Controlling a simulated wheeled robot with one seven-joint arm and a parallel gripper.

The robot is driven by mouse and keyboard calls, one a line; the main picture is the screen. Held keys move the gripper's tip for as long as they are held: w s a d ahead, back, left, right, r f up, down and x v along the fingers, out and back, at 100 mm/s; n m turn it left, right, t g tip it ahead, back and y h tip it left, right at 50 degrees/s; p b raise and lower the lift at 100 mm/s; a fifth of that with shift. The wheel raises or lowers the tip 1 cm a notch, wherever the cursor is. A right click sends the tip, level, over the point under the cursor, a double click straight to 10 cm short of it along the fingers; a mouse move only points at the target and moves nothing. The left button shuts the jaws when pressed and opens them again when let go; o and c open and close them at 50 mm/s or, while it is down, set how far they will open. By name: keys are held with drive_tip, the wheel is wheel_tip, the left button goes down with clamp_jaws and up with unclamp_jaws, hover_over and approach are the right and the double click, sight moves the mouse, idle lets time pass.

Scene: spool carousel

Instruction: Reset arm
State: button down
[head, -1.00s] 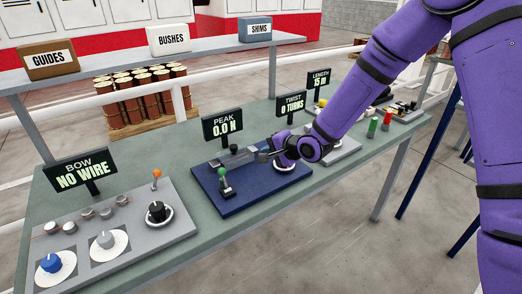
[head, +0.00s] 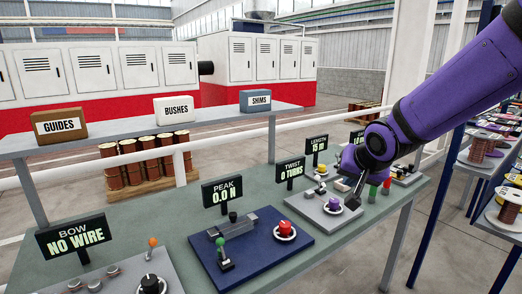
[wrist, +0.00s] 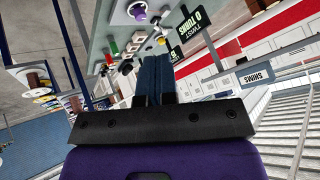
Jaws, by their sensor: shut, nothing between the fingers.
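My arm is purple, with a dark gripper (head: 357,190) above the right part of the green bench (head: 345,236). The gripper is shut and empty. In the wrist view its blue-grey fingers (wrist: 153,76) lie together, pointing toward the bench controls. In the head view the gripper is close to the grey panel with a purple knob (head: 334,204); I cannot tell whether it touches anything. The blue panel (head: 263,248), with its red knob (head: 286,229) and green lever (head: 222,249), is uncovered.
Signs for BOW (head: 77,236), PEAK (head: 222,191) and TWIST (head: 290,171) stand along the bench. A shelf behind holds GUIDES (head: 59,126), BUSHES (head: 174,110) and SHIMS (head: 255,101) boxes. A rack with spools (head: 489,146) stands at right. Floor in front is clear.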

drive_tip(key=s+d+r+n+g, duration=0.1)
drive_tip(key=s+d+r, duration=0.3)
drive_tip(key=s, duration=0.9)
drive_tip(key=s+d+r+n+g+h, duration=0.1)
drive_tip(key=s+d+r, duration=0.3)
drive_tip(key=s, duration=0.9)
drive_tip(key=shift+d+n+g, duration=0.4)
drive_tip(key=shift+d+n, duration=0.2)
drive_tip(key=shift+n, duration=0.1)
